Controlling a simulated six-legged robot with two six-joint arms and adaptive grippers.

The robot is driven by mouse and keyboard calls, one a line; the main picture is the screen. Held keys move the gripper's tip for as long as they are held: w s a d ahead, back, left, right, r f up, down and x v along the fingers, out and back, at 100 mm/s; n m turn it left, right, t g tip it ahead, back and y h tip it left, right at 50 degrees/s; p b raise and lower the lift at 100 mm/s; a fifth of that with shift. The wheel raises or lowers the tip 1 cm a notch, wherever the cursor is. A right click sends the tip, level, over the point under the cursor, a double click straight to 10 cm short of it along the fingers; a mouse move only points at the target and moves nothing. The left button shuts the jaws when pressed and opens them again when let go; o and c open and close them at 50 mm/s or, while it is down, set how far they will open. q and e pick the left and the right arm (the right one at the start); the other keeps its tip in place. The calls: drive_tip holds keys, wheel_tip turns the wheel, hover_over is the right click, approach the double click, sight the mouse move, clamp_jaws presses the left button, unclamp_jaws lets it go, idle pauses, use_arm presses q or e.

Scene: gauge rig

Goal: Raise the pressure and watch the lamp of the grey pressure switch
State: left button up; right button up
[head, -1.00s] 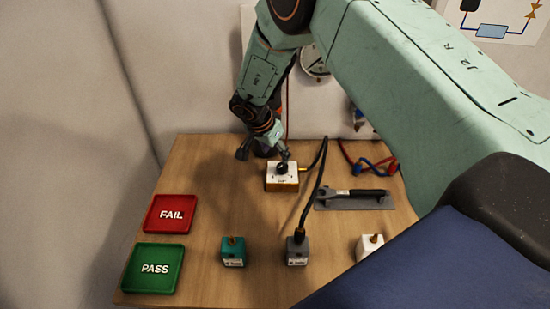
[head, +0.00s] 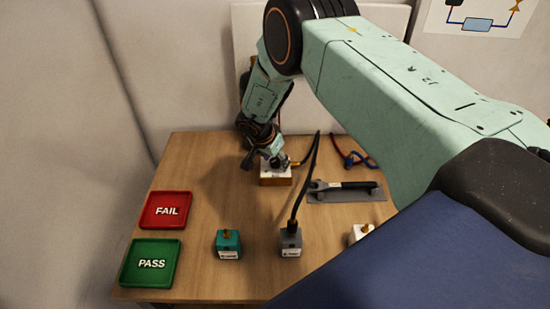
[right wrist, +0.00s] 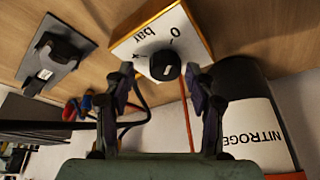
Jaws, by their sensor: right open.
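The grey pressure switch (head: 290,243) stands upright on the table with a black hose on its top; I cannot make out a lamp on it. A white-topped regulator box (head: 275,178) with an orange-brown side stands behind it. In the right wrist view its black knob (right wrist: 165,66) and the markings "0" and "bar" show. My right gripper (head: 277,163) is at the box's top and hides the knob in the head view. Its fingers (right wrist: 161,84) are open, one on each side of the knob; I cannot tell whether they touch it. My left gripper is not in view.
A teal switch (head: 228,244) and a partly hidden white one (head: 361,234) flank the grey one. A red FAIL tray (head: 166,224) and green PASS tray (head: 136,278) lie left. A NITROGEN cylinder (right wrist: 255,125) shows in the wrist view.

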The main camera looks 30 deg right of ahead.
drive_tip(key=shift+c, duration=0.3)
drive_tip(key=shift+w+f, duration=0.1)
drive_tip(key=shift+c, duration=0.7)
drive_tip(key=shift+w+f, duration=0.35)
drive_tip(key=shift+w, duration=0.1)
drive_tip(key=c, duration=0.3)
drive_tip(key=shift+c, duration=0.8)
drive_tip(key=shift+s+r, duration=0.25)
drive_tip(key=shift+r, duration=0.05)
drive_tip(key=shift+c, duration=1.4)
drive_tip(key=shift+d, duration=0.1)
drive_tip(key=shift+c, duration=0.8)
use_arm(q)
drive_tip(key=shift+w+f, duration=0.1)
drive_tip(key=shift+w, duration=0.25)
use_arm(e)
drive_tip(key=shift+w, duration=0.1)
drive_tip(key=shift+c, duration=0.3)
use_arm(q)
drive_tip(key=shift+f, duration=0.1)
